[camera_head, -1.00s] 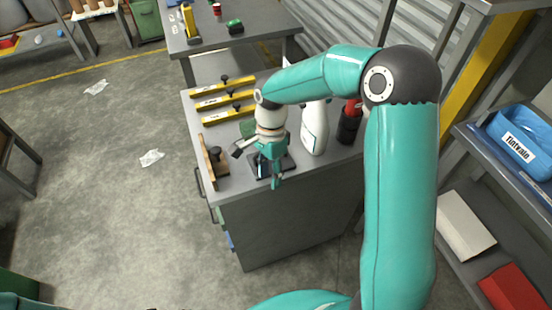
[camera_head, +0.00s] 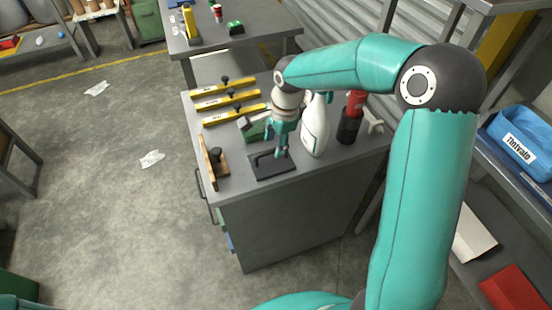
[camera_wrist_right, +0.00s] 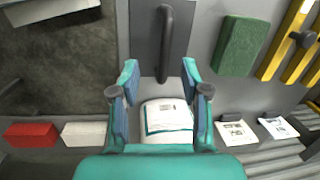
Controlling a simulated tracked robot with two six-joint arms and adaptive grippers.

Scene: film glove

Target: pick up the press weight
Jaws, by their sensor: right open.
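The press weight (camera_head: 282,171), a flat dark plate with a bar handle, lies on the near edge of the grey workbench. In the right wrist view the press weight (camera_wrist_right: 183,32) is at the top centre, its handle running up the picture. My right gripper (camera_head: 279,153) is over the weight's far side in the head view. In the wrist view its fingers (camera_wrist_right: 160,74) are spread apart with nothing gripped, and the handle's near end is just beyond the gap between the tips. My left gripper is not in view.
A white bottle (camera_head: 316,130) stands close right of the gripper, with a red-and-black tool (camera_head: 349,120) beyond. A green block (camera_wrist_right: 235,45) lies beside the weight. A wooden piece with a dark knob (camera_head: 217,165) is at left, with yellow bars (camera_head: 227,100) behind.

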